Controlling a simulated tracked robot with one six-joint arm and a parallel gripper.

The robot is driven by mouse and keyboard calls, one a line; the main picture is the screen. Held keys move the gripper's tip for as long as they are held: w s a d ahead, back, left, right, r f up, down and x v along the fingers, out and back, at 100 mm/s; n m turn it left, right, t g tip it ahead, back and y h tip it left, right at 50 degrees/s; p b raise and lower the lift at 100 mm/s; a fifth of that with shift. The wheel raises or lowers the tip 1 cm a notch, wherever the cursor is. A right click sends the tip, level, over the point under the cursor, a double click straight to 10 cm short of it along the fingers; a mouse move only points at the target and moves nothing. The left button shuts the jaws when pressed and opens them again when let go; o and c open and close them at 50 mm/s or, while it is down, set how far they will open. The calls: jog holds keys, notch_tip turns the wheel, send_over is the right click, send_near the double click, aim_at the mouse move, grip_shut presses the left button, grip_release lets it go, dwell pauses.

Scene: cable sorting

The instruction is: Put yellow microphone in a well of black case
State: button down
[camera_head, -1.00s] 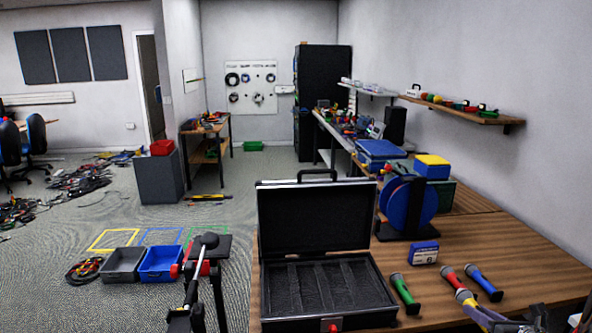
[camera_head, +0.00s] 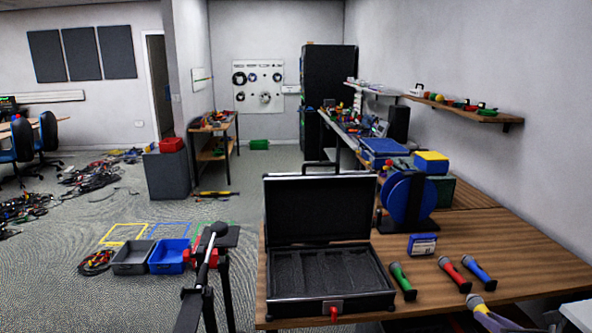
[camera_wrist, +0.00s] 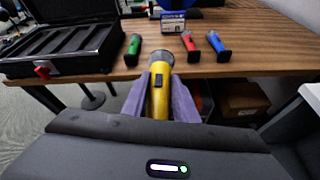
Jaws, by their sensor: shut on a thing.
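The yellow microphone (camera_wrist: 160,95) is held in my gripper (camera_wrist: 160,100), seen in the wrist view between the two purple-grey fingers, its grey head pointing at the table edge. In the head view my gripper (camera_head: 488,315) shows at the bottom right with the microphone's grey head (camera_head: 475,301) at its tip. The open black case (camera_head: 330,306) stands on the wooden table to the left of my gripper, its lid up and several long wells inside, which look empty. The case also shows at the upper left of the wrist view (camera_wrist: 62,67).
Green (camera_head: 402,280), red (camera_head: 455,275) and blue (camera_head: 480,273) microphones lie on the table (camera_head: 520,245) right of the case. A small blue-and-white box (camera_head: 422,245) and a blue cable reel (camera_head: 408,200) stand behind them. The case's raised lid (camera_head: 318,208) is at its back.

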jog(key=w+a+f+n+y, duration=0.1)
jog(key=a+f+y, duration=0.1)
jog(key=a, duration=1)
jog(key=a+f+n+g+y, duration=0.1)
jog(key=a+f+n+y, duration=0.1)
jog(key=a, duration=1.1)
jog(key=w+a+f+n+y, duration=0.1)
jog(key=a+f, duration=0.3)
jog(key=a, duration=0.8)
jog(key=shift+w+a+f+n+g+y, duration=0.3)
jog(key=shift+a+f+n+g+y, duration=0.1)
jog(key=shift+n, duration=0.1)
jog(key=shift+d, duration=0.1)
